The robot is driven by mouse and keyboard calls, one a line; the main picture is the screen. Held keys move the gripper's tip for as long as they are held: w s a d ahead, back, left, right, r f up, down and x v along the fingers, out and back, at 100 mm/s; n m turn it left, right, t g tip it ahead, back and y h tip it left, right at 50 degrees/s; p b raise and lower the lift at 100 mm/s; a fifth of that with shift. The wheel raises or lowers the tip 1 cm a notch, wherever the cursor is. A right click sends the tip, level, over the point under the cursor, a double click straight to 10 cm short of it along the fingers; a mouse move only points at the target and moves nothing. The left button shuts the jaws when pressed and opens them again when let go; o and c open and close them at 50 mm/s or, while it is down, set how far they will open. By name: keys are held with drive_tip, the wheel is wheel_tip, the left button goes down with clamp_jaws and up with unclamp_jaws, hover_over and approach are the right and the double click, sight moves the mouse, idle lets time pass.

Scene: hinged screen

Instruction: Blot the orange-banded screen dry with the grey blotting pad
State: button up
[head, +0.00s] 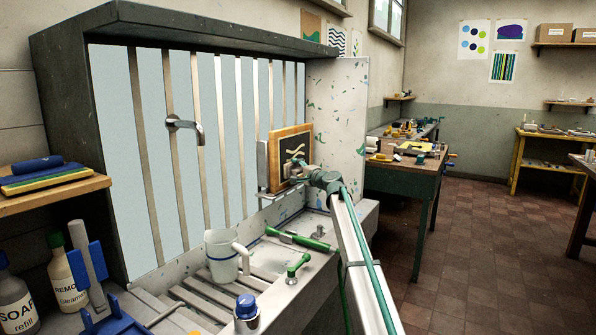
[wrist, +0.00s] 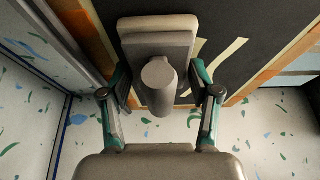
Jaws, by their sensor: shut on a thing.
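The orange-banded screen (head: 290,155) stands upright at the right end of the wash-out booth, with a dark face and pale wavy marks. In the wrist view the screen (wrist: 262,40) fills the top, dark with cream strips and an orange border. My gripper (wrist: 160,82) is shut on the knob of the grey blotting pad (wrist: 158,45), one finger on each side. The pad is in front of the screen's face, near its lower edge; I cannot tell whether it touches. In the head view my gripper (head: 306,172) is at the screen's lower right and the pad is hard to make out.
A tap (head: 185,125) sticks out of the slatted back wall. A speckled side wall (head: 345,120) closes the booth's right end.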

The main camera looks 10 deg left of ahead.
sight(281, 172)
drive_tip(key=shift+s+a, duration=0.55)
drive_tip(key=shift+s, duration=0.5)
drive_tip(key=shift+s+a, duration=0.5)
drive_tip(key=shift+s, duration=0.55)
drive_tip(key=shift+s+a, duration=0.55)
drive_tip(key=shift+s, duration=0.5)
drive_tip(key=s+a+p, duration=0.1)
drive_tip(key=s+a, duration=0.1)
drive_tip(key=s, duration=0.4)
drive_tip(key=shift+s+a, duration=0.2)
drive_tip(key=shift+a, duration=0.1)
drive_tip(key=s+d, duration=0.2)
drive_tip(key=d, duration=0.3)
drive_tip(key=shift+s+d+b, duration=0.25)
drive_tip(key=shift+b, duration=0.2)
drive_tip(key=shift+s+d, duration=0.35)
drive_tip(key=shift+d, duration=0.35)
drive_tip(key=shift+s+d, duration=0.3)
drive_tip(key=shift+d, duration=0.35)
